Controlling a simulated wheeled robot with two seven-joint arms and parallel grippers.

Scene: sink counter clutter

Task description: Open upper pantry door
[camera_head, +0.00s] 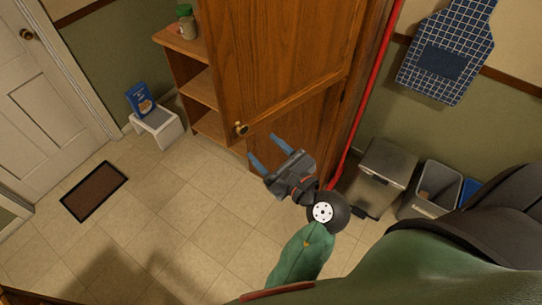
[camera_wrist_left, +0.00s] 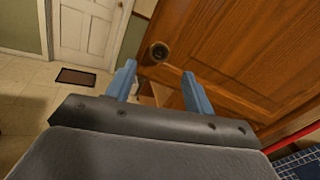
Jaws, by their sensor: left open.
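The upper pantry door (camera_head: 275,50) is a brown wooden panel with a round brass knob (camera_head: 241,129) near its lower left corner. My left gripper (camera_head: 264,151) is open and empty, just below and right of the knob. In the left wrist view the upper door (camera_wrist_left: 235,55) fills the upper right. Its knob (camera_wrist_left: 159,52) shows beyond and between the two blue fingers (camera_wrist_left: 157,82), apart from them. My right gripper is not in view.
Wooden shelves (camera_head: 202,88) hold a green-lidded jar (camera_head: 187,22). A white stool (camera_head: 158,127) with a blue box (camera_head: 140,99) stands left. A red pole (camera_head: 363,100) and bins (camera_head: 384,165) are right. The tiled floor (camera_head: 170,225) is clear around a dark mat (camera_head: 94,191).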

